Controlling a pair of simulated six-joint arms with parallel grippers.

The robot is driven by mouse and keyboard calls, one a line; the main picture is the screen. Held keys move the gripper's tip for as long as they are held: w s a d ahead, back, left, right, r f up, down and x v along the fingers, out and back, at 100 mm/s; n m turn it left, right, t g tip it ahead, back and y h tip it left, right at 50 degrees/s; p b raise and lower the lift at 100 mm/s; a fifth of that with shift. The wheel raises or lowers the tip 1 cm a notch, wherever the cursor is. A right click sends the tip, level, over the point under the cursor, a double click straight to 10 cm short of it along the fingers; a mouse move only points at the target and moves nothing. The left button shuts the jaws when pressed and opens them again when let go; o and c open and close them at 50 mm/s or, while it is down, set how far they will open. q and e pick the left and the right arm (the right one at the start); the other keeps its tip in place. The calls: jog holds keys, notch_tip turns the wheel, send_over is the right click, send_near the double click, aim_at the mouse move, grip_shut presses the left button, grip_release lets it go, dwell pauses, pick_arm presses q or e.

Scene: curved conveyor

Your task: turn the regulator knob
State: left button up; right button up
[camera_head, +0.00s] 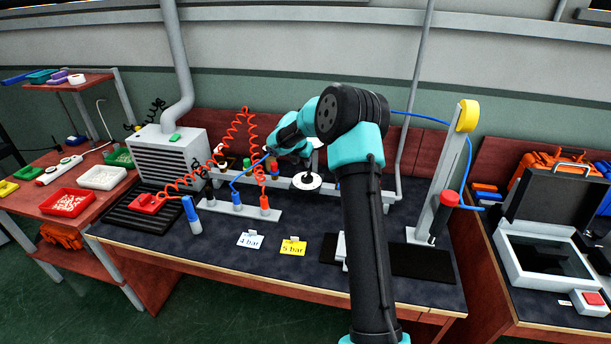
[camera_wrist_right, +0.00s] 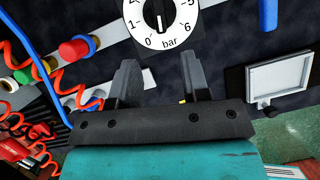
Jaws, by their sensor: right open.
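The regulator knob (camera_wrist_right: 159,10) is black and sits on a white dial (camera_wrist_right: 138,12) printed with numbers and "bar". The top of the dial is cut off in the wrist view. A pale mark on the knob points down, towards "bar". In the head view the dial is a small white disc (camera_head: 307,181) on the bench. My right gripper (camera_wrist_right: 159,82) is open and empty, with its two fingers apart. The knob appears beyond the fingertips, and I see no contact. In the head view my right arm partly hides the gripper. My left gripper is out of view.
A white "4 bar" card (camera_head: 250,240) and a yellow "5 bar" card (camera_head: 292,247) lie on the dark bench. A red coiled hose (camera_head: 246,135) and coloured fittings (camera_head: 237,203) are left of the dial. A grey post (camera_head: 441,180) stands to the right.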

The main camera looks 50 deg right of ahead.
aim_at(306, 175)
jog(key=x, duration=0.9)
jog(key=shift+f, duration=0.35)
jog(key=shift+c, duration=0.2)
grip_shut()
